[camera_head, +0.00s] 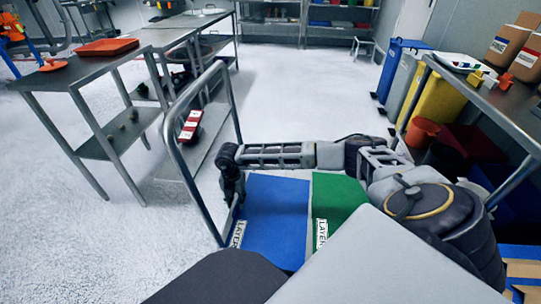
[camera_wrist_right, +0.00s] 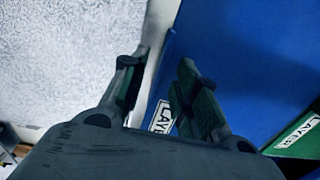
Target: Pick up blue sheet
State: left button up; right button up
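The blue sheet (camera_head: 272,215) lies flat on a cart, with a white "LAYER" label at its near left corner. A green sheet (camera_head: 335,200) with its own label lies right beside it. My right gripper (camera_head: 234,198) points down at the blue sheet's left edge, its arm reaching across above the sheets. In the right wrist view the right gripper (camera_wrist_right: 163,62) is open, its fingers apart and nothing held. One finger is over the blue sheet (camera_wrist_right: 235,55), the other outside its edge. I cannot tell whether either touches it. My left gripper is not in view.
The cart's tall metal handle (camera_head: 176,150) rises just left of my right gripper. A steel table (camera_head: 55,77) with an orange tray (camera_head: 106,46) stands at left. A bench, bins and cardboard boxes line the right. The floor (camera_head: 290,90) behind the cart is clear.

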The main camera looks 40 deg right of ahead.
jog(key=shift+f, duration=0.55)
grip_shut()
